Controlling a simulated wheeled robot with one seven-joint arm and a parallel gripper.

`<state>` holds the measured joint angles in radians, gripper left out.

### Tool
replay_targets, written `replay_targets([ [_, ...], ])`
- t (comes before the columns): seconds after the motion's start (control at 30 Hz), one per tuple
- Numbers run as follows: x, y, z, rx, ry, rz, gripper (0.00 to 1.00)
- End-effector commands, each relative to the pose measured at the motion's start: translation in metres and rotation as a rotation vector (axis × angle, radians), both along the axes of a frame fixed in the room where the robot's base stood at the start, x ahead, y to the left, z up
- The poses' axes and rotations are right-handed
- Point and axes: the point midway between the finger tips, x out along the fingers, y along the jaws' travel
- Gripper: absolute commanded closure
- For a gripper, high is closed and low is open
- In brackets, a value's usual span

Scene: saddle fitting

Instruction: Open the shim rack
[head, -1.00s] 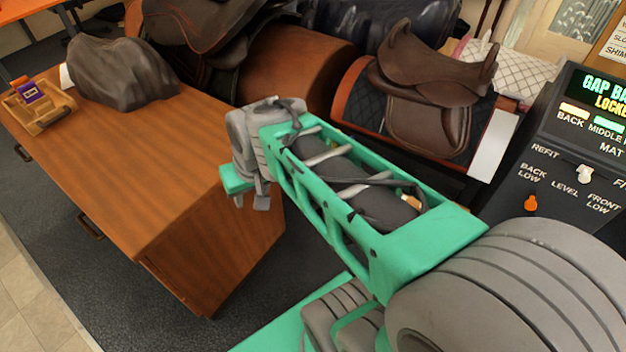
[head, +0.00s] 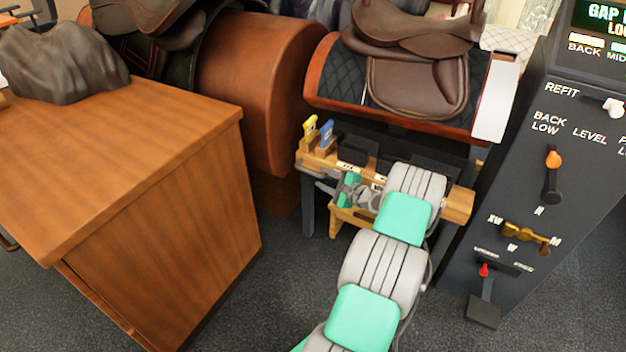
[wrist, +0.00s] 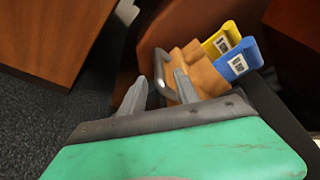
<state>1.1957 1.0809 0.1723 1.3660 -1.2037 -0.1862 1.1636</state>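The shim rack (head: 457,205) is a wooden unit low under the saddle stand. A yellow tag (head: 310,125) and a blue tag (head: 326,135) stand at its left end. In the wrist view the rack (wrist: 200,75) shows a stepped wooden end and a grey bar handle (wrist: 162,66). My gripper (wrist: 163,88) has its two grey fingers apart, with the bar handle between or just beyond their tips; I cannot tell whether they touch it. In the head view my gripper (head: 352,188) is at the rack's front, and my arm hides part of the rack.
A wooden cabinet (head: 200,200) stands to the left, with a grey draped lump (head: 60,65) on top. A dark control panel (head: 560,130) with levers stands close on the right. A brown saddle (head: 415,85) sits above the rack. Floor is clear between the cabinet and the rack.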

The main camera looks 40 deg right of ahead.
Motion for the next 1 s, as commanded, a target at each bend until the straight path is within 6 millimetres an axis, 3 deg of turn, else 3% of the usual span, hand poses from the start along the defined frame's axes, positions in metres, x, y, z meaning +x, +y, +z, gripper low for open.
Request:
replay_targets([
  [0.1,0.024,0.002,-0.009,-0.002,0.001,0.005,0.62],
  [0.3,0.053,0.002,-0.013,-0.003,0.001,0.004,0.62],
  [0.6,0.058,0.002,-0.012,-0.003,0.002,0.002,0.62],
  [1.0,0.058,0.003,-0.013,-0.004,0.002,0.002,0.95],
])
